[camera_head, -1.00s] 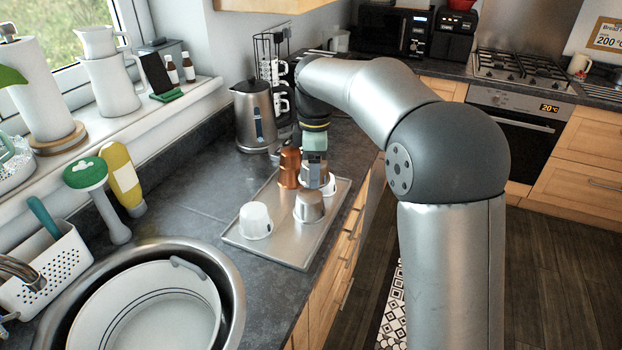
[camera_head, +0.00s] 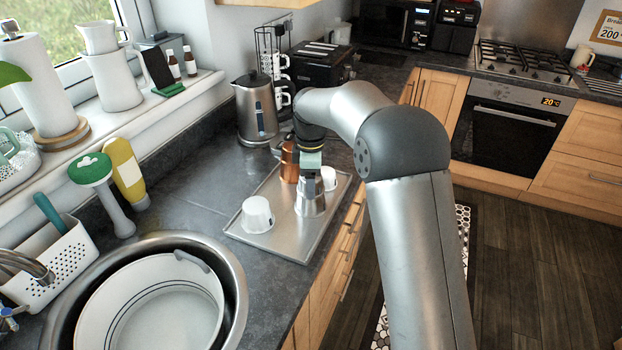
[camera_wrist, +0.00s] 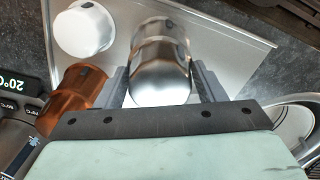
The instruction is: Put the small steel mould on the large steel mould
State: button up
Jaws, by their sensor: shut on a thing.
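My gripper (camera_head: 311,180) points down over the tray and is shut on the small steel mould (camera_wrist: 160,82), which shows between both fingers in the wrist view. The large steel mould (camera_head: 309,207) stands on the tray directly below it. In the wrist view the large mould (camera_wrist: 160,32) shows beyond the small one, in line with it, with a seam between them. The two look touching or nearly so; I cannot tell if the small one's weight rests on the large one. The fingers partly hide the small mould in the head view.
A kettle (camera_head: 256,110) stands behind the tray. The sink (camera_head: 237,290) is at front left.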

jog(key=shift+f, duration=0.15)
jog(key=o, duration=1.1)
notch_tip(320, 180, up, 12)
jog(key=s+d+r+m, duration=0.1)
jog(key=s+d+m, duration=0.4)
jog(key=s+d, duration=0.3)
jog(key=s+d+f+m, duration=0.3)
jog(key=s+m, duration=0.1)
jog(key=s, duration=0.5)
jog(key=s+d+f+m, duration=0.3)
jog(key=s+f+m, duration=0.1)
jog(key=s, duration=0.5)
jog(key=s+d+f+m, duration=0.3)
jog(key=s+f+m, duration=0.1)
jog(key=s, duration=0.5)
jog(key=shift+s+d+m+t+b, duration=0.2)
jog(key=shift+m+t+b, duration=0.15)
jog(key=shift+m, duration=0.25)
jog(key=shift+r, duration=0.1)
